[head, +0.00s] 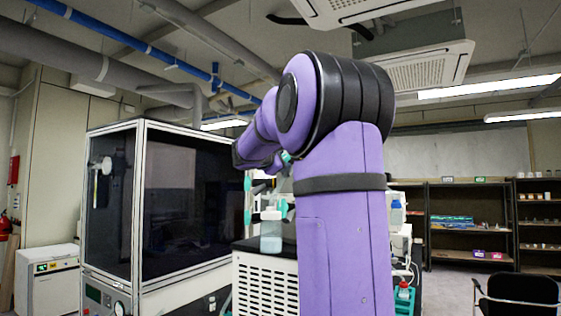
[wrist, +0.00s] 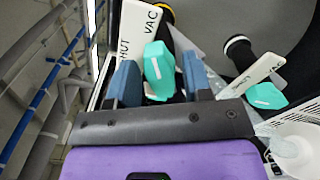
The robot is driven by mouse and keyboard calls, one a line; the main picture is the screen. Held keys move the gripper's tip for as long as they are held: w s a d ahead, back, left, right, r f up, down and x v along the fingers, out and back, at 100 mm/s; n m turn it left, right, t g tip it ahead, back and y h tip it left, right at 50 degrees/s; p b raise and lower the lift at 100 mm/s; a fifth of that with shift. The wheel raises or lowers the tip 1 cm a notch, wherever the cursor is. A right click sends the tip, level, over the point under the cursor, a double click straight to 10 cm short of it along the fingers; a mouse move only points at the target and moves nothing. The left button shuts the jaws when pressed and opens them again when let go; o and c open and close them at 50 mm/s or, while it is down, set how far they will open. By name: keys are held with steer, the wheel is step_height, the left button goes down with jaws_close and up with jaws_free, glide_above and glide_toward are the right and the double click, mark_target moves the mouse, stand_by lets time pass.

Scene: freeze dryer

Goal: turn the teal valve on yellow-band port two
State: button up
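In the wrist view a teal valve handle (wrist: 158,70) lies between the two blue fingers of my gripper (wrist: 160,75). The fingers are apart, and a narrow gap shows beside the handle on the right; I cannot tell whether the left finger touches it. A yellow band (wrist: 166,12) shows on the dark port above this valve. A white plate (wrist: 138,28) beside it reads VAC and SHUT. A second teal valve (wrist: 265,95) sits to the right, outside the fingers, by a port with a pale band (wrist: 236,43).
In the head view, more teal valves (head: 247,216) stand out from the dryer, near a clear flask (head: 271,232) of pale liquid. A large dark-glazed cabinet (head: 180,200) stands at left. Shelves (head: 470,225) and a black chair (head: 518,297) are at right.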

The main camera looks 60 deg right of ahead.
steer(key=a, duration=1)
steer(key=shift+s+a, duration=0.4)
steer(key=shift+s, duration=0.05)
stand_by(0.3)
steer(key=s+a+f+m+t+y, duration=0.1)
steer(key=s+a+f+y, duration=0.4)
steer(key=a+f, duration=0.5)
steer(key=s+a+f+m+t+y, duration=0.1)
steer(key=s+a+f+m+y, duration=0.2)
steer(key=s+a+f+y, duration=0.3)
steer(key=s+a+f+m+t+y, duration=0.1)
steer(key=s+a+f+y, duration=0.5)
steer(key=a+f, duration=0.8)
steer(key=a+m+y, duration=0.1)
steer(key=a, duration=0.2)
steer(key=shift+a+m+t, duration=0.15)
steer(key=shift+m+t, duration=0.15)
steer(key=shift+m, duration=0.1)
